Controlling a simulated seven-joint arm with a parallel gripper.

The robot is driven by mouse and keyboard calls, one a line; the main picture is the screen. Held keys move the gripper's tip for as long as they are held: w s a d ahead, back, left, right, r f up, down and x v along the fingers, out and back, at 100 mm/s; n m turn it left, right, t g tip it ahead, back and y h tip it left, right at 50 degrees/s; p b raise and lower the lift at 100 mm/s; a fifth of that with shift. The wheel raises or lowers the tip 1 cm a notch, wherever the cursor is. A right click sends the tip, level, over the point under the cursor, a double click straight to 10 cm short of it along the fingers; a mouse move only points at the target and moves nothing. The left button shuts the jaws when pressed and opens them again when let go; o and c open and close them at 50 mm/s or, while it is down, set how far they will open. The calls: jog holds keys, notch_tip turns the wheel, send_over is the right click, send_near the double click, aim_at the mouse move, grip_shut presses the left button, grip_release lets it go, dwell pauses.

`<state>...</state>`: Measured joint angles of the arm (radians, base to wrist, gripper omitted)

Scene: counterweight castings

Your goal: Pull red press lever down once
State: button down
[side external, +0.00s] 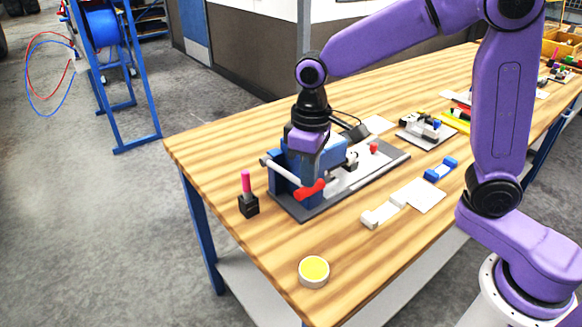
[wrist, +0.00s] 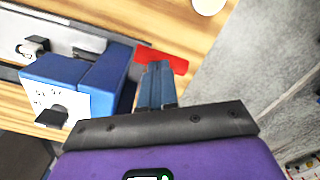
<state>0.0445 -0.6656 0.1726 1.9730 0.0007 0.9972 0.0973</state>
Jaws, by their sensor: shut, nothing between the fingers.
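The press has a blue body (side external: 284,170) on a grey base plate near the table's left end. Its red lever handle (side external: 312,189) sticks out at the front, low beside the body. My gripper (side external: 309,180) is shut and points down over the handle. In the wrist view the blue press body (wrist: 98,85) lies left of my shut fingers (wrist: 158,72), whose tips reach the red handle (wrist: 174,58). I cannot tell whether they touch it or are just above it. The fingers hide part of the handle.
A black block with a pink peg (side external: 247,195) stands left of the press. A round tub with a yellow top (side external: 314,271) stands near the front edge. White blocks (side external: 383,213) and a blue part (side external: 440,170) lie to the right. The wood between press and tub is clear.

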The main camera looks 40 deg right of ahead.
jog(key=shift+w+f, duration=0.1)
jog(key=shift+f, duration=1.55)
jog(key=shift+r, duration=4.55)
jog(key=s+d+f+n, duration=0.3)
jog(key=s+d, duration=0.3)
jog(key=s, duration=0.5)
jog(key=s+d+f+n, duration=0.3)
jog(key=s+d, duration=0.3)
jog(key=s, duration=0.6)
jog(key=shift+d+f+n, duration=0.25)
jog(key=shift+f+n, duration=0.05)
jog(key=shift+f, duration=0.1)
